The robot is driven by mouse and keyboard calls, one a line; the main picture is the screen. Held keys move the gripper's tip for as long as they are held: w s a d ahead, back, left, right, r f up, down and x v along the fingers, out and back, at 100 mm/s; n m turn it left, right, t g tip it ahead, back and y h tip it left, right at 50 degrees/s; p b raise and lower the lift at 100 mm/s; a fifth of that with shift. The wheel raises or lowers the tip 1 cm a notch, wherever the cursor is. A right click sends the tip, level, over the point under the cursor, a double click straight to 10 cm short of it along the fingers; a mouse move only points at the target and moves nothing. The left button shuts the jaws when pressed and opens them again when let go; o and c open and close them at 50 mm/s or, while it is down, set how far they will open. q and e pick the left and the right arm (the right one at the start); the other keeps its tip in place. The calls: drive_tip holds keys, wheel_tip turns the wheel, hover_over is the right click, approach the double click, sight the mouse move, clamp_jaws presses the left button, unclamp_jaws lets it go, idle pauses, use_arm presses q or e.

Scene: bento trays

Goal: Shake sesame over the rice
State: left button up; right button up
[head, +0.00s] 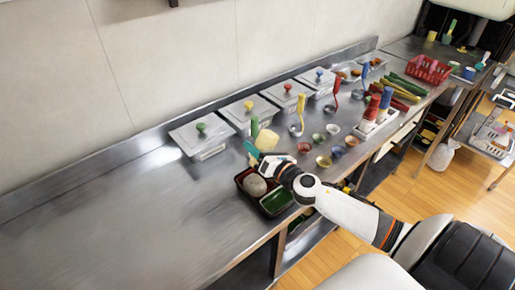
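A dark bento tray (240,181) sits near the front edge of the steel counter. A pale rounded mound that looks like rice (255,186) lies in its left part, and a green compartment (277,202) is at its right. My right gripper (264,163) is just behind the tray, close to the rice. Its fingers are small and partly hidden by the wrist, so I cannot tell whether they hold anything. A red-topped bottle (372,107) and a blue-and-red one stand in a white rack to the right; I cannot tell which holds sesame. My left gripper is out of view.
A pale yellow item (266,140) and a teal piece (250,148) are just beyond my gripper. Lidded steel bins (203,140) line the back. Several small bowls (323,161) stand right of my wrist. A red basket (428,69) is farther right. The left counter is clear.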

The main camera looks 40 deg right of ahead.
drive_tip(key=shift+r, duration=0.75)
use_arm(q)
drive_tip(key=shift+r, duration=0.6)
use_arm(e)
drive_tip(key=shift+f, duration=0.1)
wheel_tip(320, 180, down, 4)
drive_tip(key=b, duration=0.3)
wheel_tip(320, 180, up, 4)
drive_tip(key=p, duration=0.3)
drive_tip(key=shift+p, duration=0.35)
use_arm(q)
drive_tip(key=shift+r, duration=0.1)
